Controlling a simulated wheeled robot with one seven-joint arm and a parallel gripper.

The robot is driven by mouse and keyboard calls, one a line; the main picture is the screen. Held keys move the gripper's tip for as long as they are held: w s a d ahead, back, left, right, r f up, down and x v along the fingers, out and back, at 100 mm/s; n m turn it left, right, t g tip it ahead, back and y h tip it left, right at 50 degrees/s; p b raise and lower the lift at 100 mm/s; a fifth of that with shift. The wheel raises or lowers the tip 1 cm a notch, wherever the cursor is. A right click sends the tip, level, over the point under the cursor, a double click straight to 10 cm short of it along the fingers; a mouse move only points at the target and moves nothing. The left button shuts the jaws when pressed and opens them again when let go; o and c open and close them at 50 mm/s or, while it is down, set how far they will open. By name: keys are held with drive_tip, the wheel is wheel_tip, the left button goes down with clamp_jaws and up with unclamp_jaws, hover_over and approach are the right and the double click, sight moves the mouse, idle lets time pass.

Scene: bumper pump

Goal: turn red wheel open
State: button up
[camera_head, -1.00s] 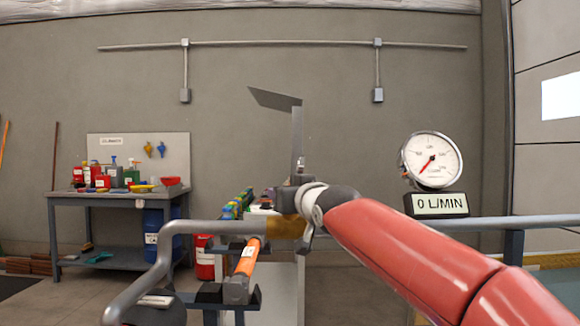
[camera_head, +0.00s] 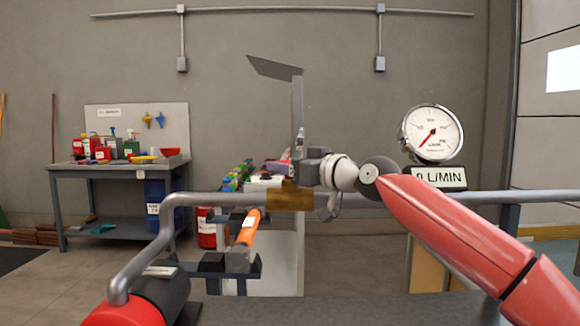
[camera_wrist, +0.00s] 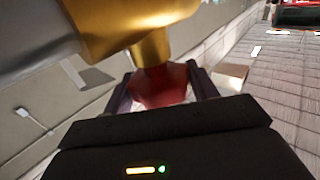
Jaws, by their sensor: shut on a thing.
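The red wheel (camera_wrist: 165,92) shows in the wrist view below a brass valve body (camera_wrist: 135,30) on a grey pipe. The two dark fingers of my gripper (camera_wrist: 162,82) stand on either side of the wheel and are shut on it. Part of the wheel is hidden by the gripper body. In the head view the brass valve (camera_head: 289,197) sits on the grey pipe (camera_head: 225,199), with my wrist just right of it. The wheel and fingertips cannot be made out there. The round gauge (camera_head: 433,133) has a red needle at lower left, and the display (camera_head: 438,178) reads 0 L/MIN.
The pipe bends down at left to a red and black cylinder (camera_head: 135,305). An orange-handled tool (camera_head: 247,235) lies below the pipe. A thin grey post (camera_head: 297,110) stands behind the valve. A workbench (camera_head: 115,170) with bottles stands at the back left.

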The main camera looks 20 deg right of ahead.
drive_tip(key=o, duration=1)
drive_tip(key=b+v, duration=0.1)
drive_tip(key=v, duration=0.6)
drive_tip(key=shift+s+b, duration=0.3)
drive_tip(key=shift+s, duration=0.05)
drive_tip(key=shift+d, duration=0.2)
drive_tip(key=shift+s, duration=0.1)
